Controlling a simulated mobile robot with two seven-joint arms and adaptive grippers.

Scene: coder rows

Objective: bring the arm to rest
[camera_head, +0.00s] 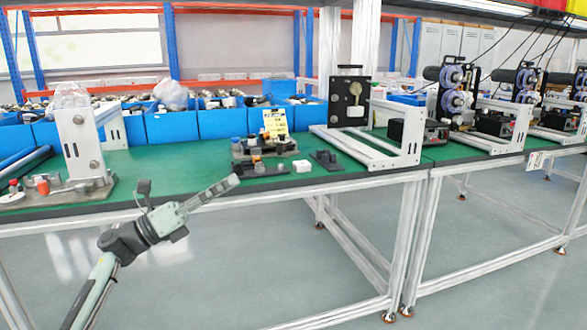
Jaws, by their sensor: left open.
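My left arm comes in from the lower left, in front of the workbench. My left gripper (222,188) points up and to the right, its tips near the front edge of the green-topped bench (215,170). It is open, and I see nothing between its fingers. It appears clear of the small parts on the bench. My right gripper is not in view.
On the bench stand a white-plated fixture (80,140) at left, a black block fixture (262,145), a small white block (301,166) and a large frame fixture (365,150). Blue bins (170,125) line the back. The floor (250,270) in front is clear.

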